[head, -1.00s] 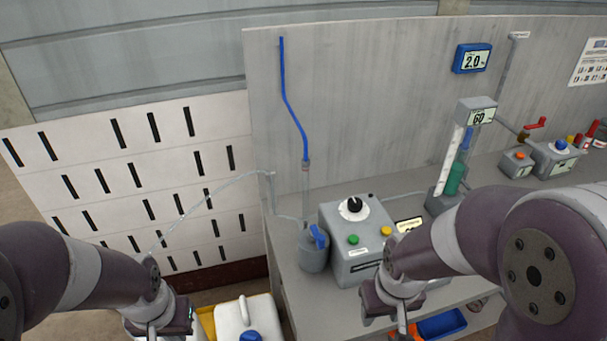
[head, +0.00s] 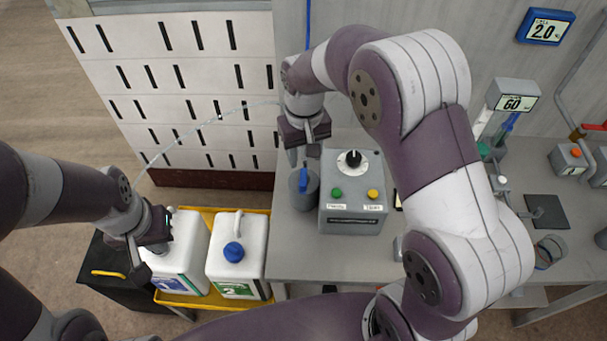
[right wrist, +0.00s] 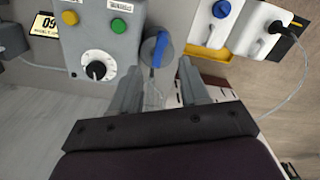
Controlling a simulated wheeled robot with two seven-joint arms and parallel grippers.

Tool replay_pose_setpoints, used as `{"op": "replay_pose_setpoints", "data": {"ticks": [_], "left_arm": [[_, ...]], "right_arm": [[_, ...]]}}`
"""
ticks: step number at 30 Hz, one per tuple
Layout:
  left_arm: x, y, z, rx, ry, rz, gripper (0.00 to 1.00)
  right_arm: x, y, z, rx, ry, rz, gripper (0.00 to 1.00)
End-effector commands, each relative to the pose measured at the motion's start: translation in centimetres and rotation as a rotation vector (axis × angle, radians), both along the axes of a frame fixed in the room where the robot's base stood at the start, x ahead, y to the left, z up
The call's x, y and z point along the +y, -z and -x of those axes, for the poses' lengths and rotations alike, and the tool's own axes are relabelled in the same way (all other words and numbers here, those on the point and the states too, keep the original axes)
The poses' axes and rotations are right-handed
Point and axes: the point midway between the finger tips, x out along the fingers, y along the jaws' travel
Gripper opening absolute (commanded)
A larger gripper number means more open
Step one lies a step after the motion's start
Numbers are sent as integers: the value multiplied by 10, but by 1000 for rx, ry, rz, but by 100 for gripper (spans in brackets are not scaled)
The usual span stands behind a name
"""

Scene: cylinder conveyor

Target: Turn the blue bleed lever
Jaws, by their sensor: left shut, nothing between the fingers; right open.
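The blue bleed lever (head: 303,180) sits on top of a grey cylindrical pot (head: 304,197) at the bench's left edge, beside the grey control box. In the right wrist view the lever (right wrist: 161,49) lies just beyond the fingertips. My right gripper (head: 303,155) is open and empty, above and behind the pot in the head view; its two spread fingers also show in the right wrist view (right wrist: 158,78). I see no contact with the lever. My left gripper (head: 140,272) is shut and empty beside the white jugs.
The grey control box (head: 350,215) with a black knob and green and yellow buttons stands right of the pot. White jugs (head: 238,262) stand in a yellow tray (head: 190,300) at lower left. A clear hose (head: 200,122) crosses behind.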

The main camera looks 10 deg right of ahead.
Motion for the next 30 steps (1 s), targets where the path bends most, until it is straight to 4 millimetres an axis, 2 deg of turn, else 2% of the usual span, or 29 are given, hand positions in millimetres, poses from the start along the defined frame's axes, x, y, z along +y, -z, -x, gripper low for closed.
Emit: {"op": "replay_pose_setpoints", "data": {"ticks": [6,12,17,24,28,30], "left_arm": [[0,-22,0,0,0,0,0],[0,-32,0,-1,0,0,0],[0,-34,0,0,0,0,0],[0,-33,0,0,0,0,0],[0,-33,0,0,0,0,0],[0,-33,0,0,0,0,0]], "right_arm": [[0,52,2,6,-1,1,45],[0,93,1,1,-1,0,45],[0,107,0,-2,-1,0,45],[0,108,0,-2,-1,0,45],[0,108,0,-2,-1,0,3],[0,108,0,-2,-1,0,0]]}}
